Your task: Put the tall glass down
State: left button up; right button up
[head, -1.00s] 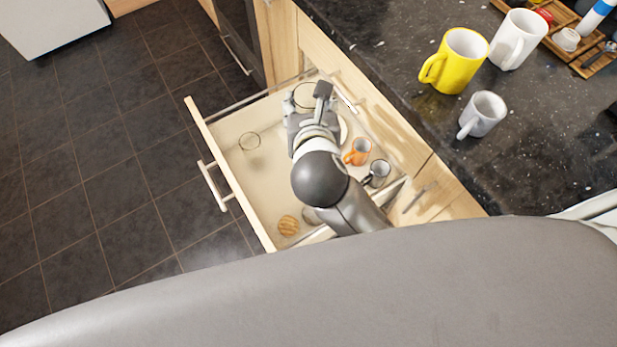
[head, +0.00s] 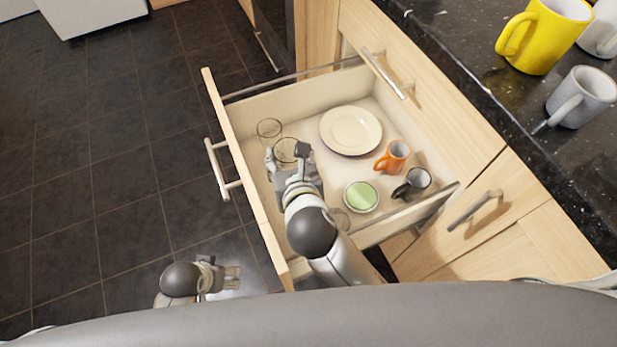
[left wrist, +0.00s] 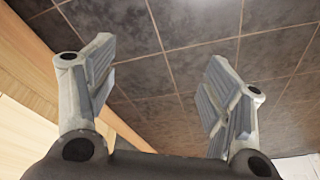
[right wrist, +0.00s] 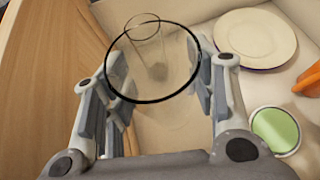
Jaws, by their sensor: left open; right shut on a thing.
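A tall clear glass with a dark rim (head: 286,150) is between the fingers of my right gripper (head: 287,163), inside the open drawer near its front panel. In the right wrist view the glass (right wrist: 153,62) is upright, with fingers of my right gripper (right wrist: 160,98) on both sides of it. Whether its base touches the drawer floor cannot be told. My left gripper (head: 231,278) is outside the drawer, low over the floor. It is open and empty in the left wrist view (left wrist: 160,85).
The drawer (head: 244,166) also holds another clear glass (head: 269,128), a cream plate (head: 351,131), an orange mug (head: 393,157), a dark mug (head: 417,180) and a green-topped round item (head: 361,196). Mugs, one yellow (head: 545,38), stand on the dark countertop (head: 470,70).

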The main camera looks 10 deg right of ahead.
notch_tip(320, 180, down, 5)
jog(key=shift+b, duration=1.05)
jog(key=shift+f, duration=0.45)
notch_tip(320, 180, down, 3)
jog(key=shift+r+b, duration=0.1)
jog(key=shift+b, duration=0.85)
pick_arm(q)
jog(key=w+v, duration=0.1)
jog(key=v, duration=0.9)
jog(key=shift+r+t, duration=0.4)
jog(key=shift+r, duration=0.05)
jog(key=shift+a+r, duration=0.1)
pick_arm(e)
jog(key=o, duration=1.2)
jog(key=shift+f, duration=0.2)
jog(key=shift+c, duration=0.2)
jog(key=shift+r, duration=0.1)
